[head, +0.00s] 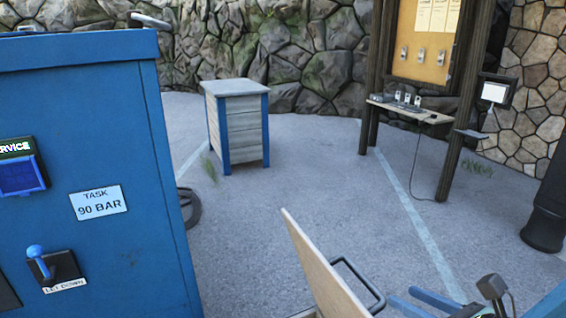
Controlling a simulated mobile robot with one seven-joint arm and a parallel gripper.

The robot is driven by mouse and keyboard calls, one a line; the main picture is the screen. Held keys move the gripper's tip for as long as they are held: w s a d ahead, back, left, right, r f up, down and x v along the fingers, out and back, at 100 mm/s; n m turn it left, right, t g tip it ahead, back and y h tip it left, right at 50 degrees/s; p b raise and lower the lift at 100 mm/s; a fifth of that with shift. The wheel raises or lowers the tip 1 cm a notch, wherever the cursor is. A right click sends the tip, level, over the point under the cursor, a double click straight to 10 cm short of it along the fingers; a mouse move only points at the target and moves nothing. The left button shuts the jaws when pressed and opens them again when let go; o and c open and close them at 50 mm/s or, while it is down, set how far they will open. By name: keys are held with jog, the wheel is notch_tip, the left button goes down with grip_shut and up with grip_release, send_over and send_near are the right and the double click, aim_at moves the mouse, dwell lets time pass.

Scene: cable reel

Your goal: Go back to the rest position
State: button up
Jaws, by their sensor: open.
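I do not make out my gripper in the head view. A large blue cabinet (150,150) fills the left side. It carries a label (98,202) reading TASK 90 BAR, a small blue screen (22,177) under a SERVICE sign, and a blue-knobbed lever (40,260) above a LET DOWN label. A dark coil or hose (190,208) shows partly behind the cabinet's right edge.
A pale wooden cabinet with blue corners (238,125) stands at the back. A board with a shelf (408,108) is at the right, near a dark post base (545,222). A tilted wooden panel (325,268) is at the bottom. The middle paving is clear.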

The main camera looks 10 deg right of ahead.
jog(key=w+a+r+n+t+h, duration=0.3)
jog(key=a+r+n, duration=0.2)
jog(key=r+n, duration=0.45)
jog(key=w+a+r+n+t+h, duration=0.25)
jog(key=a+r+n, duration=0.45)
jog(key=r, duration=0.4)
jog(key=s+a+r+n+t, duration=0.3)
jog(key=s+a+r+n, duration=0.1)
jog(key=r, duration=0.3)
jog(key=s+a+r+n+t+b, duration=0.1)
jog(key=s+a+r+n+t, duration=0.2)
jog(key=s+a+r+n, duration=0.2)
jog(key=s+a+r+n+t, duration=0.3)
jog(key=s+a+r+n, duration=0.2)
jog(key=r, duration=0.4)
jog(key=s+n+y, duration=0.1)
jog(key=n, duration=0.1)
jog(key=shift+a+r+n, duration=0.25)
jog(key=shift+n, duration=0.1)
